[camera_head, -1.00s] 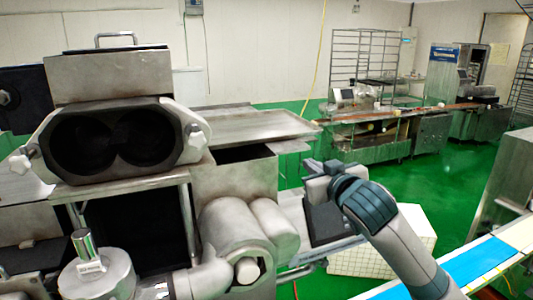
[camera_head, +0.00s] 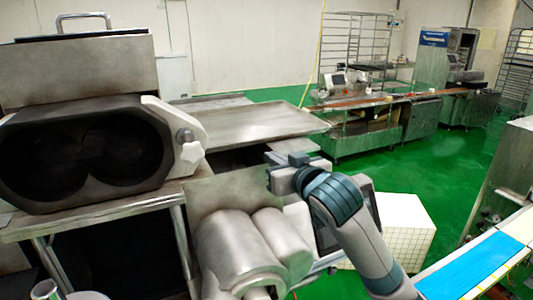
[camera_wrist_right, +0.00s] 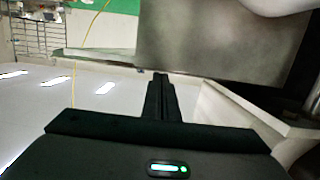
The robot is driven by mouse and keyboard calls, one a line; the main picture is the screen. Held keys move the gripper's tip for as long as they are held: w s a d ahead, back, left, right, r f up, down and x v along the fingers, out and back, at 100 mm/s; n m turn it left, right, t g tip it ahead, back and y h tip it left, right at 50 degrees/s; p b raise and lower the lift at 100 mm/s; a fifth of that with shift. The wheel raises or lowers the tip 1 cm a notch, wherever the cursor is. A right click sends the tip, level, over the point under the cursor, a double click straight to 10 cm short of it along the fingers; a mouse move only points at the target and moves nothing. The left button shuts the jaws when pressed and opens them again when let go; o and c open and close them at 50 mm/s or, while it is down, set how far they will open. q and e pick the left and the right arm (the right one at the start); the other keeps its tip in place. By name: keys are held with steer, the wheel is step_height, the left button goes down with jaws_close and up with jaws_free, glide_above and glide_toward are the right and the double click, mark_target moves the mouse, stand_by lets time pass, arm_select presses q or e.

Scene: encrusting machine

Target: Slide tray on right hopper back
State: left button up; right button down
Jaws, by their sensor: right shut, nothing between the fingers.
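The flat metal tray (camera_head: 250,125) lies over the top of the right hopper (camera_head: 235,190). It overhangs toward the back and right, leaving a dark opening at the front right. My right gripper (camera_head: 273,180) is at the hopper's right side, below the tray's level. In the right wrist view its fingers (camera_wrist_right: 160,84) are shut together and empty. A large grey metal surface (camera_wrist_right: 220,40) fills the top of that view just beyond the fingertips. I cannot tell whether they touch it.
A twin-bore metal housing (camera_head: 85,150) with a white knob stands left of the hopper. Rounded metal cylinders (camera_head: 240,255) sit in front of the hopper. A white tiled block (camera_head: 405,230) and a blue conveyor (camera_head: 475,270) are at the right. Green floor lies open behind.

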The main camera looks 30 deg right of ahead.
steer(key=shift+w+d+r, duration=0.1)
steer(key=shift+w+r, duration=0.1)
steer(key=shift+w, duration=0.95)
steer(key=w, duration=0.2)
steer(key=shift+w+f, duration=0.1)
steer(key=shift+w, duration=0.25)
arm_select(q)
steer(key=shift+s, duration=0.1)
arm_select(e)
steer(key=shift+s, duration=0.1)
stand_by(0.7)
stand_by(0.3)
